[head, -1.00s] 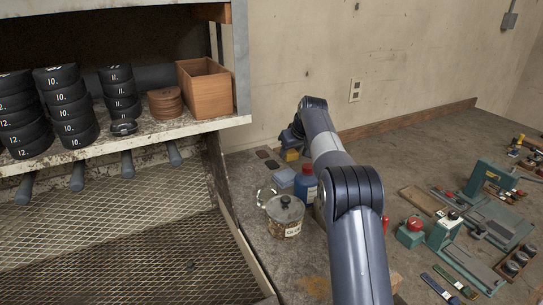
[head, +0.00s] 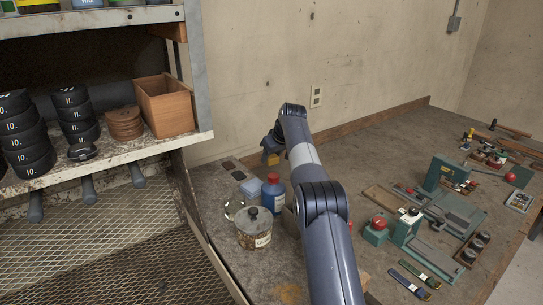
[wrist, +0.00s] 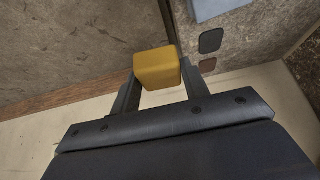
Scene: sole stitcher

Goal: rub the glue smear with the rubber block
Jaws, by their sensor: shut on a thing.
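A yellow block (wrist: 157,68), which looks like the rubber block, sits between the fingertips of my gripper (wrist: 155,82) in the wrist view. My gripper is shut on it. In the head view the same block (head: 270,158) shows below my wrist, over the far left part of the bench near the wall; its exact height is unclear. An amber stain (head: 289,293) on the bench at the bottom of the head view may be the glue smear. My gripper is well beyond it, and my arm passes to its right.
A lidded jar (head: 254,230), a blue bottle with a red cap (head: 273,194) and a light blue box (head: 252,188) stand between the stain and the block. Dark and brown flat patches (wrist: 210,41) lie beside the block. Tools and green machines (head: 440,215) fill the right.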

